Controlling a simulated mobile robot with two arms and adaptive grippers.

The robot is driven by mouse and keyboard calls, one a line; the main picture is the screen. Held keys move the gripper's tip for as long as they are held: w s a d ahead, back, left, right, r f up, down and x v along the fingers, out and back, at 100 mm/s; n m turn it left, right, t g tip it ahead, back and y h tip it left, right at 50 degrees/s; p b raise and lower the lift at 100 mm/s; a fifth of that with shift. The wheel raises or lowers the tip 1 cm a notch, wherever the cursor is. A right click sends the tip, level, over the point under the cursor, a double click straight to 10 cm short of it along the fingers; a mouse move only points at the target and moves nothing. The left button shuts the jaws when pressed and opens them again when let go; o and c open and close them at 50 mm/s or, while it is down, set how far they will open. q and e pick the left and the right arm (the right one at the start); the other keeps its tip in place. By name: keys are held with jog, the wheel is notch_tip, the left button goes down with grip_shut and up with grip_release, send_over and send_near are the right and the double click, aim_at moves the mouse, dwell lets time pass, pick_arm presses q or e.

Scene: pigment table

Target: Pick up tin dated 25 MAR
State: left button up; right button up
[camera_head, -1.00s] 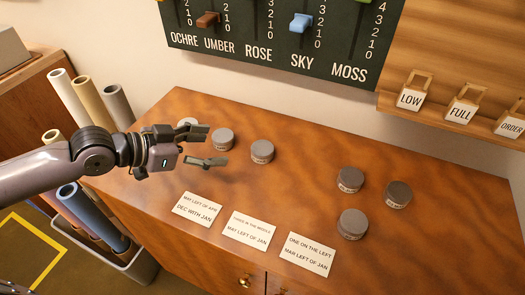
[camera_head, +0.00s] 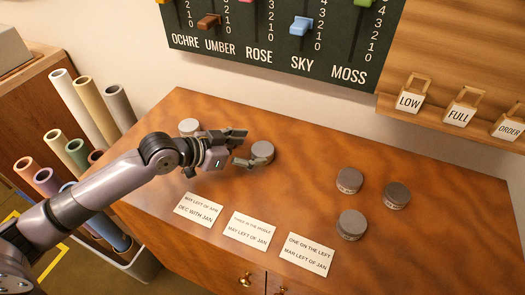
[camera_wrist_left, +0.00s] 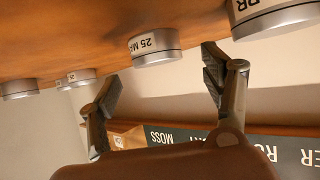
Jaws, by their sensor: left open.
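In the left wrist view, which is upside down, a grey tin (camera_wrist_left: 157,46) bears a label reading "25 MA"; its last letter is not legible. It appears to be the grey tin (camera_head: 262,153) just right of my left gripper (camera_head: 242,148) in the head view. My left gripper also shows in the wrist view (camera_wrist_left: 161,82), its fingers open and empty, with the labelled tin ahead between them. Another tin (camera_wrist_left: 275,18), label ending in "PR", is close by the right finger; my gripper hides a tin in the head view. My right gripper is not in view.
On the wooden table (camera_head: 290,180), one tin (camera_head: 189,126) stands behind my left arm. Three tins (camera_head: 350,181), (camera_head: 396,195), (camera_head: 351,224) stand at the right. Cards (camera_head: 198,209), (camera_head: 246,229), (camera_head: 307,254) lie at the front. The table between the middle and right tins is clear.

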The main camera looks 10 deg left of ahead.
aim_at(260, 150)
pick_arm(q)
jog(key=x, duration=0.3)
jog(key=shift+d+f, duration=0.2)
jog(key=shift+d, duration=0.05)
jog(key=shift+c, duration=0.6)
jog(key=c, duration=1.2)
jog(key=shift+r, duration=0.1)
